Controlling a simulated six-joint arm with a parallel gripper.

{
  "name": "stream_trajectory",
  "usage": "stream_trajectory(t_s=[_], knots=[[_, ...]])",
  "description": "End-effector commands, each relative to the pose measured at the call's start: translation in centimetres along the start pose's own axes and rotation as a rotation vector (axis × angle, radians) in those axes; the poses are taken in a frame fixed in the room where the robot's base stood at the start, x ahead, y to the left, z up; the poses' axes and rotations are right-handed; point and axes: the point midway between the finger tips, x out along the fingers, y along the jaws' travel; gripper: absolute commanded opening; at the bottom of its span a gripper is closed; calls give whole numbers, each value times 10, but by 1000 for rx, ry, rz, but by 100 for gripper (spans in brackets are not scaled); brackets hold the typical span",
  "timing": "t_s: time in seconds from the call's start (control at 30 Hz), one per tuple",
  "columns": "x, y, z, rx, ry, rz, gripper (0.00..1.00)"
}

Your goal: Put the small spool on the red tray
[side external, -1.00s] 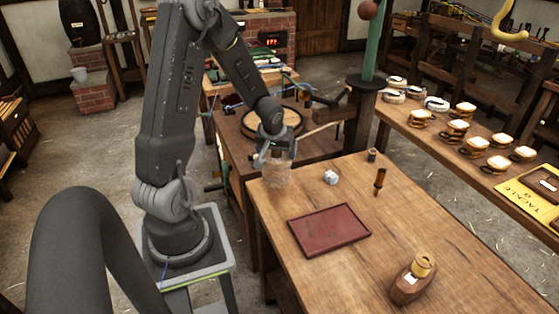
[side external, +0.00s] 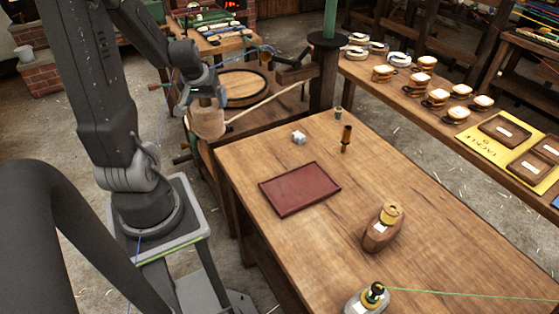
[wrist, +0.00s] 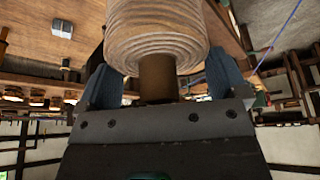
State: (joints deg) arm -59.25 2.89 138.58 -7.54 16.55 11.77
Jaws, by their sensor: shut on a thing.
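My gripper (side external: 203,92) is shut on a spool wound with cream cord (side external: 207,121). In the wrist view the wound spool (wrist: 155,32) fills the top middle, with its brown core (wrist: 158,78) between the two blue-grey fingers (wrist: 160,82). The spool is held in the air by the far left corner of the work table. The red tray (side external: 300,188) lies flat and empty on the table, to the right of and nearer than the spool. Whether this is the small spool of the task, I cannot tell.
The wooden table (side external: 450,210) carries a small grey block (side external: 298,137), a little dark spool-like piece (side external: 338,113), an upright wooden peg (side external: 346,138) and a wooden block with a yellow top (side external: 382,228). A green line runs from a pale base (side external: 367,300) at the front.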

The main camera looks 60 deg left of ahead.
Motion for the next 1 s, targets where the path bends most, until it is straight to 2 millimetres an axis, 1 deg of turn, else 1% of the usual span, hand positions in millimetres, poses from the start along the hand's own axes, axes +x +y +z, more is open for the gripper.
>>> stream_trajectory(t_s=[0.03, 0.17, 0.2, 0.3, 0.4, 0.53, 0.7, 0.77, 0.87, 1.0], knots=[[-2, 14, 0, 19, -1, 11, 42], [-7, 57, 7, 63, -10, 34, 42], [-10, 71, 10, 76, -12, 40, 42], [-16, 103, 20, 107, -15, 51, 42], [-23, 128, 31, 131, -12, 56, 42], [-30, 152, 41, 148, -3, 60, 42], [-34, 167, 50, 156, 5, 61, 42], [-32, 174, 53, 158, 5, 61, 42], [-25, 190, 63, 164, 4, 62, 42], [-12, 218, 81, 167, 3, 61, 42]])
